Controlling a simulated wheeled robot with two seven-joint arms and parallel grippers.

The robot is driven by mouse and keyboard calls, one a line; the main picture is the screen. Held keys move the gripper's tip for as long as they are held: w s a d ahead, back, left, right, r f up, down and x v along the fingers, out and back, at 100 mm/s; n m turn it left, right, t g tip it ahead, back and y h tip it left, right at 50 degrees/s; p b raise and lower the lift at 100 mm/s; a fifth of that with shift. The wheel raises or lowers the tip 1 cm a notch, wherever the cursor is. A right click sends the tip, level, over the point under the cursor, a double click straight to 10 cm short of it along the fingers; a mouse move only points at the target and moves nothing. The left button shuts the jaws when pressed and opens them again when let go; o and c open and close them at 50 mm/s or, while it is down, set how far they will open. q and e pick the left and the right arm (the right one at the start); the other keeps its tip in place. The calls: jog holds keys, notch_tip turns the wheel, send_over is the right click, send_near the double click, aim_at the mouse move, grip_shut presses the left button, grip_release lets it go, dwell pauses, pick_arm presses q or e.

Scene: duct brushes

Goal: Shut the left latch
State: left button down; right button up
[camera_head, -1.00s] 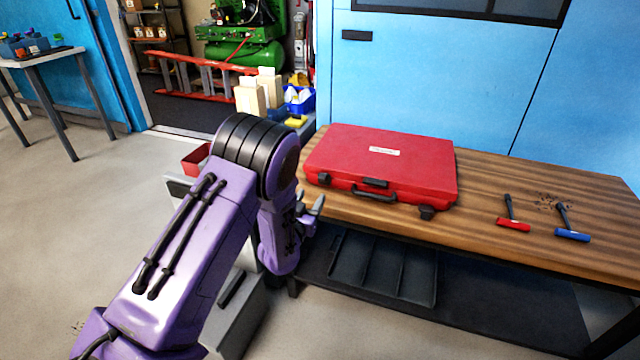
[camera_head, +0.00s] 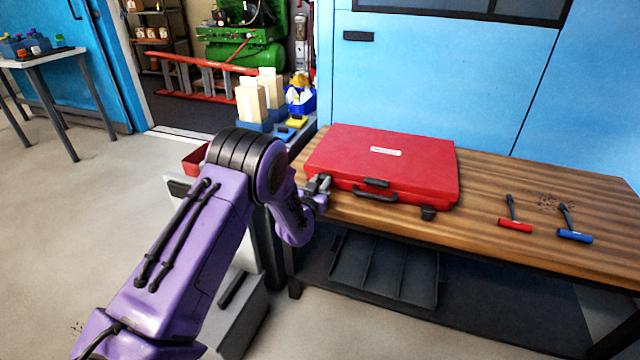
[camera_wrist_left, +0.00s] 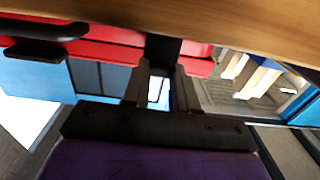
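A red case (camera_head: 380,160) lies with its lid down on the wooden workbench, its front towards me. Its black handle (camera_head: 375,194) and right latch (camera_head: 428,213) show on the front. My left gripper (camera_head: 322,184) is at the case's front left corner and mostly covers the left latch in the head view. In the left wrist view, the gripper (camera_wrist_left: 162,85) has its fingers apart with a gap between them. The dark left latch (camera_wrist_left: 163,47) shows against the red case just beyond the fingertips. Contact cannot be told. My right gripper is not in view.
A dark divided tray (camera_head: 385,268) sits on the shelf below. Blue cabinets (camera_head: 440,80) stand behind.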

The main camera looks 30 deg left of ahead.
pick_arm(q)
jog(key=p, duration=0.2)
jog(key=r+g+p, duration=0.1)
jog(key=p, duration=0.1)
jog(key=shift+w+r, duration=0.25)
jog(key=shift+r, duration=0.05)
jog(key=shift+w+a+g+p, duration=0.1)
jog(key=shift+w+g+p, duration=0.05)
jog(key=shift+g+p, duration=0.3)
jog(key=shift+f+h, duration=0.2)
jog(key=shift+h, duration=0.1)
jog(key=shift+f, duration=0.15)
jog(key=c, duration=0.9)
grip_release()
jog(key=v, duration=1)
jog(key=shift+s, duration=0.25)
